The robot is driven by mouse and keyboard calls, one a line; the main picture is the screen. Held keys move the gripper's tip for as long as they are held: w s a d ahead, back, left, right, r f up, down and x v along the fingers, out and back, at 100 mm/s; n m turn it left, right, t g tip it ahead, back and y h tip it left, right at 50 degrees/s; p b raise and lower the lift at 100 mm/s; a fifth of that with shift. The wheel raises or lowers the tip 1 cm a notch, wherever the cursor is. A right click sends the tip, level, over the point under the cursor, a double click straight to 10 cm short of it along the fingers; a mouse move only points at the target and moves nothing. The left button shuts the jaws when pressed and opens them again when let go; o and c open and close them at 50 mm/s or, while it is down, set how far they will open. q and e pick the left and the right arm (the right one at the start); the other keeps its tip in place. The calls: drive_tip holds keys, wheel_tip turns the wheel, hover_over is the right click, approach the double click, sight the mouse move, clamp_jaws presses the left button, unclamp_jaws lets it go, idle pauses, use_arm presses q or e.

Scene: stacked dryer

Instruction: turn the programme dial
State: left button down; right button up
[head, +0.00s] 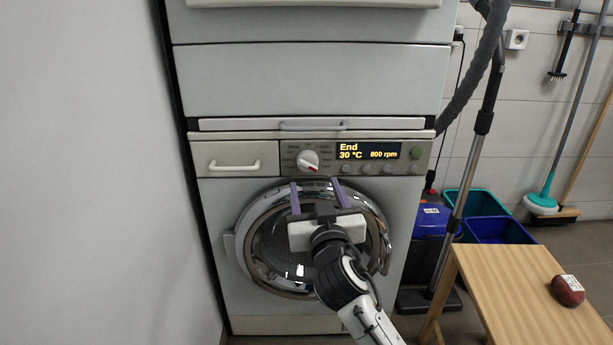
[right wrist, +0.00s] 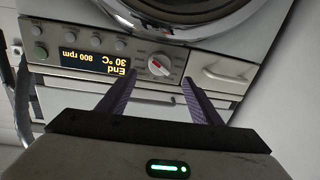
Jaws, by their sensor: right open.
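The programme dial (head: 308,160) is a round white knob with a red mark, on the washer's control panel left of the lit display (head: 368,151). The display reads End, 30 °C, 800 rpm. My right gripper (head: 315,184) is open and empty, its two purple fingers pointing up just below the dial in the head view. In the right wrist view, which is upside down, the dial (right wrist: 159,65) shows beyond the fingertips, roughly between them. I see no contact between fingers and dial. My left gripper is not in view.
The round glass door (head: 268,235) is behind my right gripper. A detergent drawer (head: 228,160) is left of the dial, small buttons (head: 369,169) to its right. A wooden table (head: 520,290) with a dark red object (head: 567,290) stands at the right. A wall is close on the left.

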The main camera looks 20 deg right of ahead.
sight(309, 167)
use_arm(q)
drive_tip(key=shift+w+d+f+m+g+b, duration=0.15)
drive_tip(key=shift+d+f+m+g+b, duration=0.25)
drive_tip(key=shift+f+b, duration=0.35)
use_arm(e)
drive_tip(key=w, duration=0.3)
drive_tip(key=w+d, duration=0.1)
drive_tip(key=w, duration=0.5)
drive_tip(key=shift+w+d, duration=0.15)
drive_tip(key=shift+d, duration=0.2)
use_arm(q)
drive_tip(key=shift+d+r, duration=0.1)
use_arm(e)
drive_tip(key=c, duration=1.1)
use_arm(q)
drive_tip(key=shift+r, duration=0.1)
use_arm(e)
drive_tip(key=shift+o, duration=0.2)
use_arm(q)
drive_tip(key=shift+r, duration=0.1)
